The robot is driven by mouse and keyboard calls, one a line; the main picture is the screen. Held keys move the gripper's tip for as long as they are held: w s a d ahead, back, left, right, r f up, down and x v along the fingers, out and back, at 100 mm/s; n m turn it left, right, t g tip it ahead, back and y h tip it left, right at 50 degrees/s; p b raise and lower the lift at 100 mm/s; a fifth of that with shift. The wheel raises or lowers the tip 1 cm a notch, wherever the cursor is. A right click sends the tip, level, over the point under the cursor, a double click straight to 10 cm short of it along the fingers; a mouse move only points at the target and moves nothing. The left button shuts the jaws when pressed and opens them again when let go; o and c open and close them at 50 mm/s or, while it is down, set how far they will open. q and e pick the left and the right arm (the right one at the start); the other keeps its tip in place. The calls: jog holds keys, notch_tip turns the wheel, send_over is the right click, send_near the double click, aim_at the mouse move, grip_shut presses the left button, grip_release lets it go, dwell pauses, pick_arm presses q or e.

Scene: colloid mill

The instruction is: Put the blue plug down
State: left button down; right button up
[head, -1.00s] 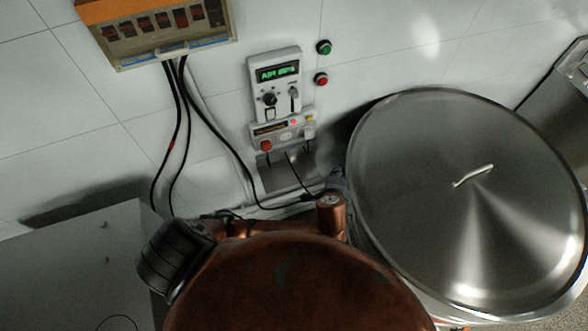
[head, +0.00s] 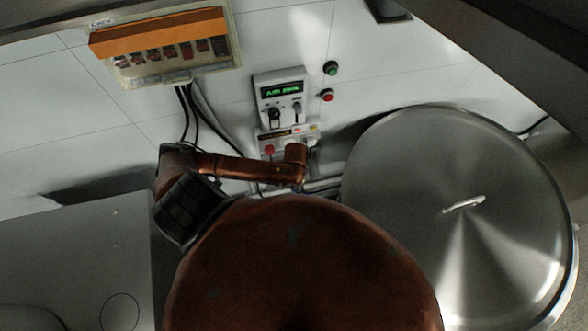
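No blue plug can be made out. On the wall, a white socket strip (head: 287,137) holds a red plug (head: 269,150) at its left and a pale plug (head: 311,139) at its right. My copper-coloured arm lies across the lower middle of the head view, and its raised end covers the area just below the strip. Neither of my grippers shows, so I cannot see whether one holds a plug.
A control box (head: 282,91) with a green display sits above the strip. A green button (head: 331,68) and a red button (head: 327,95) are beside it. A breaker box (head: 165,48) hangs upper left. A large steel lid (head: 460,215) fills the right.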

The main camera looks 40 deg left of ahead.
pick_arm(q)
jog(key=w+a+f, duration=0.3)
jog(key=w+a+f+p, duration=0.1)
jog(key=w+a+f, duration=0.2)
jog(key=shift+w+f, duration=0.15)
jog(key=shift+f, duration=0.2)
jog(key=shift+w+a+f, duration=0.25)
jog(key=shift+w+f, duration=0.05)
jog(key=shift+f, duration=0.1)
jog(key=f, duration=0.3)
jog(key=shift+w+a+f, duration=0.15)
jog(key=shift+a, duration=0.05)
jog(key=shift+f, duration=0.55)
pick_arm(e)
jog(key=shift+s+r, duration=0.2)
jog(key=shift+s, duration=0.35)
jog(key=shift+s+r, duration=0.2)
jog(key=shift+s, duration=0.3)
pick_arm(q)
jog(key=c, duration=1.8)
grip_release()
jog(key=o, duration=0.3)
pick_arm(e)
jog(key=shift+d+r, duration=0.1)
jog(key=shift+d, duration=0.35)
